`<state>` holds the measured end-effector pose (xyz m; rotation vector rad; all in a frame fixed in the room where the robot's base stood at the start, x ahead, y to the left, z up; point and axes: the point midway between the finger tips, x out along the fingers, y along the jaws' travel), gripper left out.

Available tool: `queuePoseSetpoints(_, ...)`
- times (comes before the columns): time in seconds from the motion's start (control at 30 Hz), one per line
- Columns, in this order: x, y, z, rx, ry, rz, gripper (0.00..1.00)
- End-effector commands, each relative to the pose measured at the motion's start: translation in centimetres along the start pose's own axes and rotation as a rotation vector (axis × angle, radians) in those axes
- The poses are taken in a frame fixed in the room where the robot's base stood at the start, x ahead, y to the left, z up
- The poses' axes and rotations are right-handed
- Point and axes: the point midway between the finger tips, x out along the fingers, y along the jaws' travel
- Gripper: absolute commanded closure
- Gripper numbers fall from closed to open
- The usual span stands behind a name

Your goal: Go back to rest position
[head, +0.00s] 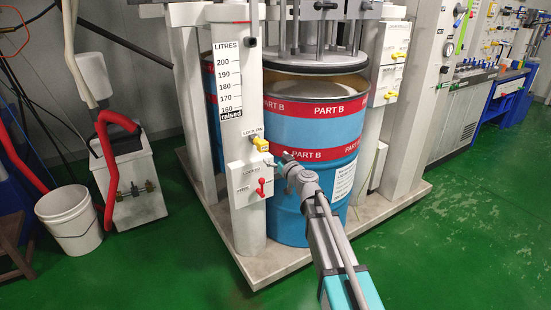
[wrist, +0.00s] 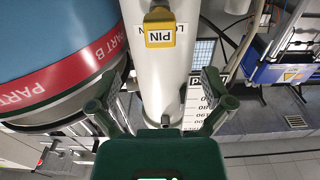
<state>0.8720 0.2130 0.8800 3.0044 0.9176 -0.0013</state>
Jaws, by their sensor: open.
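My gripper (head: 282,163) is in front of the blue drum, just right of the white post (head: 249,215). In the wrist view my gripper (wrist: 160,106) has its two dark green fingers spread wide, with the post between and beyond them and nothing held. The yellow lock pin (head: 261,144) is on the post, slightly above and left of my gripper. Its yellow face marked PIN also shows in the wrist view (wrist: 160,38), apart from the fingers. A red lever (head: 261,187) is lower on the post. My forearm hides part of the drum's lower right.
The blue drum (head: 310,126) with red PART B bands stands under a press plate on a pale base (head: 266,268). A litre scale (head: 227,85) is on the post. A white bucket (head: 70,220) and red hose stand left. Green floor is clear at right.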

Motion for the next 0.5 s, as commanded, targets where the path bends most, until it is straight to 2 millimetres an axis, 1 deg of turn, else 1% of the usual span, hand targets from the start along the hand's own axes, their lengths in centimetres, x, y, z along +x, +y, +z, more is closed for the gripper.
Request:
queuePoseSetpoints(0.33, -0.01, -0.01, 0.00, 0.000, 0.000, 0.000, 0.00)
queuePoseSetpoints(0.5, -0.73, -0.43, 0.34, 0.003, -0.018, -0.024, 0.00)
